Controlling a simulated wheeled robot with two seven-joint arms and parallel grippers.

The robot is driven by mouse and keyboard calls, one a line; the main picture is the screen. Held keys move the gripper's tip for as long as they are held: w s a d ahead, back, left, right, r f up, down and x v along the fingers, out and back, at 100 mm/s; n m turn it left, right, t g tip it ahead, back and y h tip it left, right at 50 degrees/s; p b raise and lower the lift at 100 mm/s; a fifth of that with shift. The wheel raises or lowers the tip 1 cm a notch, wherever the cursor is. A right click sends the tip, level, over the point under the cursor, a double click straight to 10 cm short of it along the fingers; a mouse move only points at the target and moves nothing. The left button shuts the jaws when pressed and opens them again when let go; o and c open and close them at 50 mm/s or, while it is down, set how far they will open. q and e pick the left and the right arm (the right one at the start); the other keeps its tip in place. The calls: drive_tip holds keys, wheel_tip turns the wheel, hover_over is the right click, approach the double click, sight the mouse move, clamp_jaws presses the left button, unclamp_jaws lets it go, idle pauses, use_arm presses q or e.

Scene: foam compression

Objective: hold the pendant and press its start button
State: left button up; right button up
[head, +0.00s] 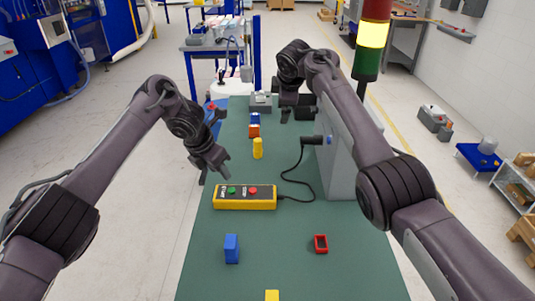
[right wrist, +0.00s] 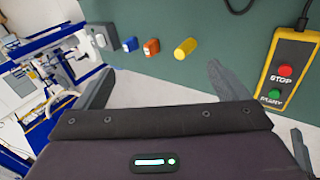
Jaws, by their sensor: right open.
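The pendant (head: 244,204) is a yellow box with a black face, lying on the green table with a green START button (head: 231,190) and a red STOP button (head: 252,190). It also shows at the right of the right wrist view (right wrist: 293,49), START end lowest. My left gripper (head: 215,176) is open and empty, above and just behind the pendant's left end, apart from it. My right gripper (head: 298,114) is open and empty, farther back over the table beside the grey cabinet; no button is under it.
A black cable runs from the pendant to a plug (head: 312,140) at the grey cabinet (head: 339,165). A blue block (head: 231,248) and red frame (head: 320,244) lie in front. A signal tower (head: 371,34) glows yellow.

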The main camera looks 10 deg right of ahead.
drive_tip(key=s+a+f+g, duration=0.3)
drive_tip(key=s+f, duration=0.2)
drive_tip(key=f, duration=0.4)
drive_tip(key=g, duration=0.4)
hover_over(267, 192)
wheel_tip(267, 192, down, 8)
drive_tip(key=shift+s+r, duration=0.1)
use_arm(q)
drive_tip(key=shift+a, duration=0.1)
use_arm(e)
drive_tip(key=shift+f, duration=3.85)
use_arm(q)
drive_tip(key=shift+c, duration=0.3)
use_arm(e)
drive_tip(key=c, duration=1.5)
use_arm(q)
clamp_jaws()
